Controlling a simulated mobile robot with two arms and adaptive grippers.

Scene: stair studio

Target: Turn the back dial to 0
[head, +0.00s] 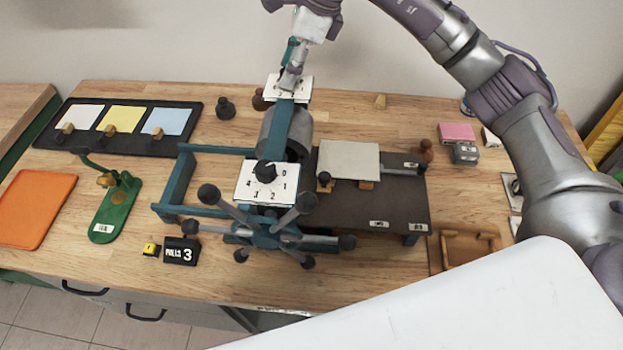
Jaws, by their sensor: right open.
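The back dial (305,89) is a white number plate at the far end of the teal and grey roller press (272,130). My right gripper (289,78) comes down over this dial from above, its jaws open. The gripper covers the dial's knob and most of its numbers, so its setting and any contact cannot be told. The front dial (244,190) is a white plate with several numbers and a black knob (265,172), nearer to me on the same press. My left gripper is not in view.
A spoked hand wheel (306,200) with black knobs stands at the press's front. A dark bed (400,200) with a pale sheet (348,160) lies right. A black counter (181,251) reads 3.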

